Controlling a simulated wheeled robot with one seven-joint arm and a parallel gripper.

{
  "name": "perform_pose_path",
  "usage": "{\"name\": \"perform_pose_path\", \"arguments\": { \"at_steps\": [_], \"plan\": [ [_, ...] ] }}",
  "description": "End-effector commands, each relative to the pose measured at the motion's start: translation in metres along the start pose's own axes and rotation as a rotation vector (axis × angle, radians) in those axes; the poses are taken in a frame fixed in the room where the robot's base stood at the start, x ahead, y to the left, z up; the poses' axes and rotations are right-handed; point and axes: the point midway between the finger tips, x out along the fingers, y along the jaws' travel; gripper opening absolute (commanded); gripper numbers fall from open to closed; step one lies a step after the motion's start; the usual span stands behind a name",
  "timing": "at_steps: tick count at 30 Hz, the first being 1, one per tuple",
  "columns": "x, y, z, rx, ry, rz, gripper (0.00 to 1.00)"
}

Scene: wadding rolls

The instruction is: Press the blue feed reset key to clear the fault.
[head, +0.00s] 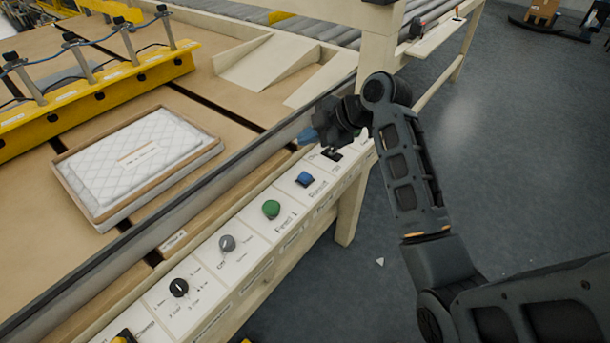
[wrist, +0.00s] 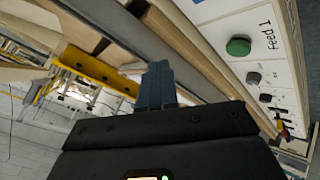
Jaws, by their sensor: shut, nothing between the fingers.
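In the wrist view the closed fingers (wrist: 158,70) point toward the rail and table side, with the panel off to the right.
A green button (head: 271,209), a grey knob (head: 227,243) and a black rotary knob (head: 179,288) line the panel. Behind the long rail, a quilted pad (head: 140,156) lies in a shallow tray. A yellow beam (head: 95,100) crosses the table. The floor at right is mostly clear.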

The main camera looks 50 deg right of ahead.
Motion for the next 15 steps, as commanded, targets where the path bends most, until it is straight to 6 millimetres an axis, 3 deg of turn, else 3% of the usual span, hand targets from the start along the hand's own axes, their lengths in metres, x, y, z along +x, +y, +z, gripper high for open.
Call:
{"name": "perform_pose_path", "arguments": {
  "at_steps": [15],
  "plan": [
    [0.042,-0.031,0.031,0.002,0.0,-0.001,0.0]
  ]
}}
